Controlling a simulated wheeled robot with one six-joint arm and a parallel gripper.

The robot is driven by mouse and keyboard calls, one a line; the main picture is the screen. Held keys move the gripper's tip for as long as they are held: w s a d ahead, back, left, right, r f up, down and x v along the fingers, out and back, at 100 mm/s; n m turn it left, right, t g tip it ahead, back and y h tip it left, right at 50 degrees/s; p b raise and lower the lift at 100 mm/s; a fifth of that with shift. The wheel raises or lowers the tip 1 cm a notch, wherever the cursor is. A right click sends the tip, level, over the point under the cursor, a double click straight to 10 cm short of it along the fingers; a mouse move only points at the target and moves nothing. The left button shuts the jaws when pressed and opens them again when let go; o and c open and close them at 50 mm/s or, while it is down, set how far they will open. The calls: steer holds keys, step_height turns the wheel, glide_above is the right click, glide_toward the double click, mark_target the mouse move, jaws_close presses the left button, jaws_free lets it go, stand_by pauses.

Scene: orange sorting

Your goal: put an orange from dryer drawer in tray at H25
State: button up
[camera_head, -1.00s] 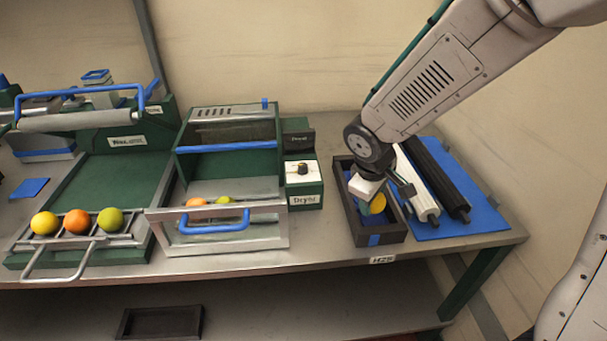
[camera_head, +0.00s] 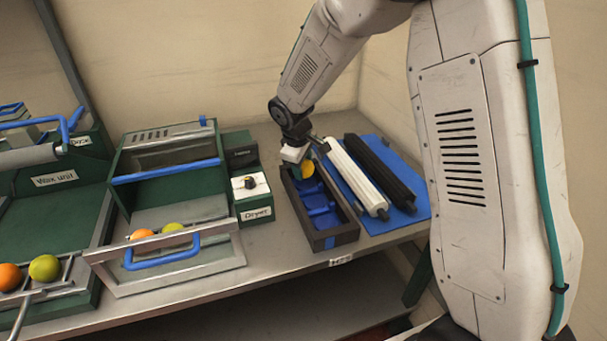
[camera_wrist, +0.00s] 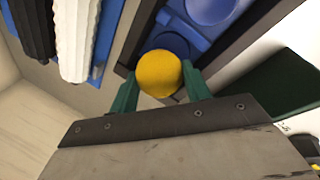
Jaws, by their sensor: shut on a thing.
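My gripper (camera_wrist: 160,90) is shut on a yellow-orange fruit (camera_wrist: 160,73), held between its green fingers. The wrist view shows round blue pockets (camera_wrist: 208,8) in the tray and the fruit in front of one. I cannot tell whether the fruit touches the insert. The open dryer drawer (camera_head: 170,268) holds an orange fruit (camera_head: 142,234) and a yellow-green one (camera_head: 172,227).
A white roller (camera_head: 355,180) and a black roller (camera_head: 382,172) lie on a blue mat (camera_head: 413,209) right of the tray. The dryer control box (camera_head: 252,198) stands left of it. The wax unit (camera_head: 55,180) at far left has fruit on its front rack.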

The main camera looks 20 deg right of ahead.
steer(key=shift+f, duration=1.7)
steer(key=shift+f, duration=0.1)
steer(key=o, duration=0.7)
steer(key=shift+o, duration=0.2)
steer(key=v, duration=1.2)
steer(key=s+d+r+m, duration=0.3)
steer(key=s+r, duration=0.5)
steer(key=s, duration=0.2)
steer(key=s+d+r+m+y, duration=0.1)
steer(key=s+m, duration=0.2)
steer(key=s, duration=1)
steer(key=s+d+r+m+g+y, duration=0.1)
steer(key=s+d+r+m, duration=0.1)
steer(key=s, duration=1.1)
steer(key=shift+m, duration=0.5)
